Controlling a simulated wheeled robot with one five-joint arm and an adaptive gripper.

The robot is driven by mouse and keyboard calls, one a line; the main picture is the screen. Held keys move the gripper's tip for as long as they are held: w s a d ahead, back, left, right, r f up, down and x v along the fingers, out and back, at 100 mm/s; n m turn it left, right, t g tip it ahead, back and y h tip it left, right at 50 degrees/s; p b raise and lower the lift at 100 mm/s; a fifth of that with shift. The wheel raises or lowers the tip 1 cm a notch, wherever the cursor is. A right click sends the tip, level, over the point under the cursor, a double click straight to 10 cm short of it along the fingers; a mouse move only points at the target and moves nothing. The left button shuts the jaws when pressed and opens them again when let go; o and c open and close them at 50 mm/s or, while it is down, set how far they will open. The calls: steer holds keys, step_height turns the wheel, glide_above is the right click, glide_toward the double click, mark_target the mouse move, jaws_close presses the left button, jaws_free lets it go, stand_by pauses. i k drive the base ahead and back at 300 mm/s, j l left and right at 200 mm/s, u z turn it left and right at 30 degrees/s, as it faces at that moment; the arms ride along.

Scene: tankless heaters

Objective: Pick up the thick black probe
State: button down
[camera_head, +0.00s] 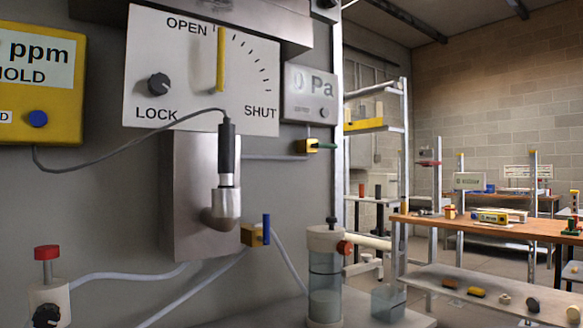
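The thick black probe (227,152) stands upright in front of a grey metal plate (183,215) on the heater panel. Its lower end sits in a silver elbow-shaped holder (222,212); how deep it goes is hidden. A thin dark cable (110,156) runs from the probe's top, left to the yellow ppm meter (45,90). My gripper is not in view.
A white OPEN/SHUT dial plate (190,100) with a yellow pointer is above the probe. A blue-handled valve (258,235) is at its lower right. A clear cylinder (325,285) and grey hoses (190,290) are below. A workbench (470,228) stands at right.

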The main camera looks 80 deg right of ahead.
mark_target(226, 166)
steer(key=j+z, duration=0.1)
steer(key=z, duration=0.75)
steer(key=k+z, duration=0.1)
steer(key=z, duration=0.3)
steer(key=j+z, duration=0.1)
steer(key=z, duration=0.3)
steer(key=k, duration=0.05)
